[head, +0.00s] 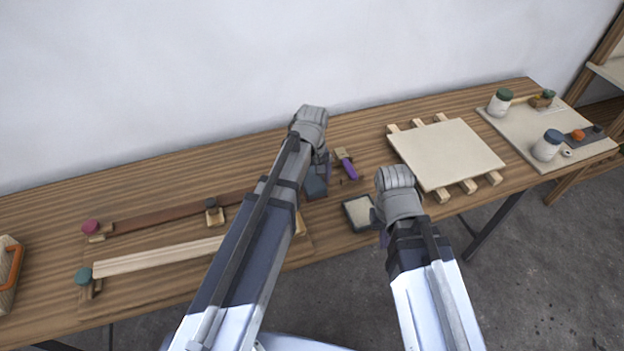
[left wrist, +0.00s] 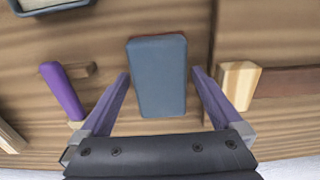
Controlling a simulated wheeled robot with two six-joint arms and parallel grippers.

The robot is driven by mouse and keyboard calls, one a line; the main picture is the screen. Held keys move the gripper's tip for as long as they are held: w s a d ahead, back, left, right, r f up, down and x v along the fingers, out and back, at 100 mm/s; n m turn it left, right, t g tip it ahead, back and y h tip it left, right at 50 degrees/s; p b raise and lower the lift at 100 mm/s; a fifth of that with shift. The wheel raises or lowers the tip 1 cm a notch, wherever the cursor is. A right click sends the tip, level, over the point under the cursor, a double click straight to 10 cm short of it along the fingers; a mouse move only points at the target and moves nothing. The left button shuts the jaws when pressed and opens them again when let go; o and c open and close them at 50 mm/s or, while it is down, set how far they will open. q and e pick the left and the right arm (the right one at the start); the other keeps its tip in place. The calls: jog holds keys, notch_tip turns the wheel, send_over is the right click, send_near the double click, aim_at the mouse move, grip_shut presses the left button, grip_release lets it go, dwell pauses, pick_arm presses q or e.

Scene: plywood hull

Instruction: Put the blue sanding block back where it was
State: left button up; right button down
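The blue sanding block (head: 315,186) lies on the wooden bench, below my left gripper (head: 325,168) and partly hidden by it. In the left wrist view the block (left wrist: 158,78) shows whole, blue-grey with a reddish edge at its far end. My left gripper (left wrist: 160,75) is open, one finger on each side of the block, with a visible gap on both sides. My right gripper (head: 381,228) hangs beside a small dark-rimmed tray (head: 347,217); its fingers are mostly hidden behind the hand.
Long wooden strips with clamps (head: 160,258) lie at left. A pale panel on battens (head: 445,153) and a board with jars (head: 492,112) are at right. A basket (head: 8,275) stands far left.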

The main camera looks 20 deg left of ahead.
aim_at(312, 179)
pick_arm(q)
jog(key=shift+r, duration=0.15)
pick_arm(e)
jog(key=shift+r, duration=0.15)
pick_arm(q)
notch_tip(312, 179, up, 12)
jog(key=p, duration=1.2)
jog(key=s+d+m+y, duration=0.1)
jog(key=s+d+m, duration=0.9)
jog(key=s, duration=0.4)
jog(key=shift+s+d+m, duration=0.15)
jog(key=shift+d+m, duration=0.05)
jog(key=shift+m, duration=0.1)
pick_arm(e)
notch_tip(312, 179, up, 12)
